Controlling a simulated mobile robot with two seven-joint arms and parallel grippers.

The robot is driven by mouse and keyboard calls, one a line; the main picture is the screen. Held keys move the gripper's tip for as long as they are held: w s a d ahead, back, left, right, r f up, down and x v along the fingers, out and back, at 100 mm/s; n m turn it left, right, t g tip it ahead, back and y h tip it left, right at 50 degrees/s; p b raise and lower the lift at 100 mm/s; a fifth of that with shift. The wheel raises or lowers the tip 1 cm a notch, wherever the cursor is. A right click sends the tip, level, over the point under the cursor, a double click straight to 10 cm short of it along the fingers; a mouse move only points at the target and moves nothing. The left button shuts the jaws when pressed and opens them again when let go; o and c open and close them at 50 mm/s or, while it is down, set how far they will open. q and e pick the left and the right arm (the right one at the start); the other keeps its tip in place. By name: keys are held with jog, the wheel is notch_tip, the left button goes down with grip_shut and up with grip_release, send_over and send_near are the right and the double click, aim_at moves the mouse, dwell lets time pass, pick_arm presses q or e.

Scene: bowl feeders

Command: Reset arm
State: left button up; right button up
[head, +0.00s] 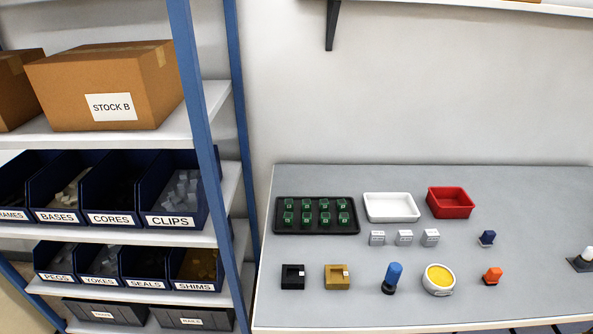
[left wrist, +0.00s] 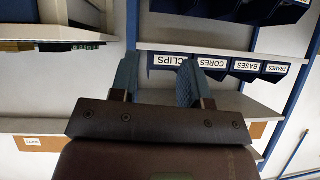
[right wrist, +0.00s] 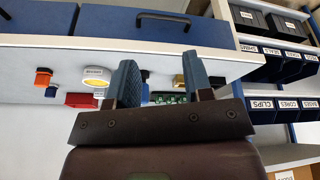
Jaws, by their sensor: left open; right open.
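My left gripper (left wrist: 158,85) is open and empty in the left wrist view, with the shelf and its labelled bins beyond it. My right gripper (right wrist: 158,85) is open and empty in the right wrist view, with the workbench and its small items beyond its fingers. Neither gripper touches anything that I can see. In the head view neither arm nor gripper shows.
The grey workbench (head: 420,312) holds a black tray (head: 317,231) of green pieces, a white tray (head: 391,208), a red tray (head: 450,203) and several small items. A shelf rack with a blue post (head: 205,130) stands left, carrying labelled bins and a STOCK B box (head: 105,82).

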jog(key=s+d+r+m+h, duration=0.1)
jog(key=s+d+m, duration=0.1)
jog(key=s+m, duration=0.15)
jog(key=w+f+t+b, duration=0.3)
jog(key=f+b, duration=0.2)
jog(key=f, duration=0.5)
jog(key=w+f+n+t+b, duration=0.1)
jog(key=f+t+b, duration=0.3)
jog(key=f, duration=0.7)
jog(key=shift+w+d+t+b, duration=0.25)
jog(key=shift+w+b, duration=0.3)
jog(key=shift+w, duration=0.35)
